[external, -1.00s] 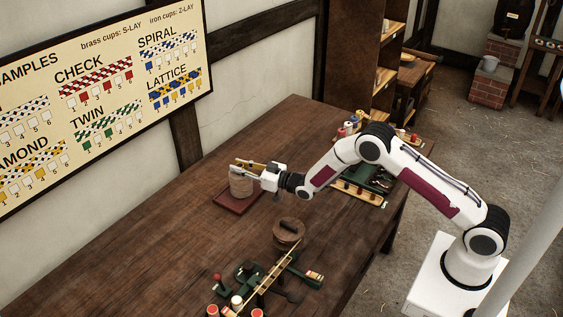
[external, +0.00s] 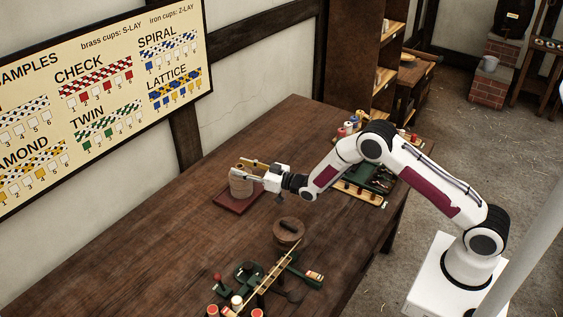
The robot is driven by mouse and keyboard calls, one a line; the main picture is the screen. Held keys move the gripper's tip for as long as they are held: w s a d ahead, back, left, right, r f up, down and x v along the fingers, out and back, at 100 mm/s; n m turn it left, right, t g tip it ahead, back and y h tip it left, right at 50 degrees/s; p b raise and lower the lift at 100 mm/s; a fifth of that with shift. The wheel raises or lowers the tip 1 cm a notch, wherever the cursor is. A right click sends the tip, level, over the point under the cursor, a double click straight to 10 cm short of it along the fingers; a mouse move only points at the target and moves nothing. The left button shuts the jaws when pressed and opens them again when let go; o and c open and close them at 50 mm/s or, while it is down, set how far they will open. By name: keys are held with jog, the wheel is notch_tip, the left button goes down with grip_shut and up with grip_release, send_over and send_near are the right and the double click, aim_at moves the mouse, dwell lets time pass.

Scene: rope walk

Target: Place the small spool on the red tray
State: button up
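The small spool (external: 241,187), a pale tan cylinder, stands upright on the dark red tray (external: 228,204) near the wall side of the bench. My gripper (external: 243,168) reaches in from the right at the height of the spool's top. Its two fingers are spread, one on the far side and one on the near side of the spool. The near finger hides part of the spool's top. Whether a finger still touches the spool is too small to tell.
A round wooden lidded tub (external: 288,233) stands on the bench in front of the tray. A green winding device (external: 250,272) with coloured spools lies at the front. A rack of coloured bobbins (external: 350,126) sits behind my arm. The bench left of the tray is clear.

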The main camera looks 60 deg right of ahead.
jog(key=s+d, duration=0.2)
jog(key=s, duration=0.8)
jog(key=shift+s, duration=0.3)
jog(key=shift+r, duration=0.1)
dwell(0.7)
jog(key=s+d+r+g+h, duration=0.2)
jog(key=s+r+g, duration=0.15)
jog(key=r, duration=0.75)
jog(key=s+d+r+m+g+h, duration=0.1)
jog(key=s+r, duration=0.2)
jog(key=s, duration=0.3)
jog(key=s+d+r+g, duration=0.1)
jog(key=s+r+g, duration=0.15)
jog(key=s, duration=0.25)
jog(key=s+m+g, duration=0.1)
jog(key=s+g, duration=0.4)
jog(key=s, duration=2.9)
jog(key=shift+s+r, duration=0.35)
jog(key=shift+s, duration=0.05)
jog(key=shift+a, duration=0.1)
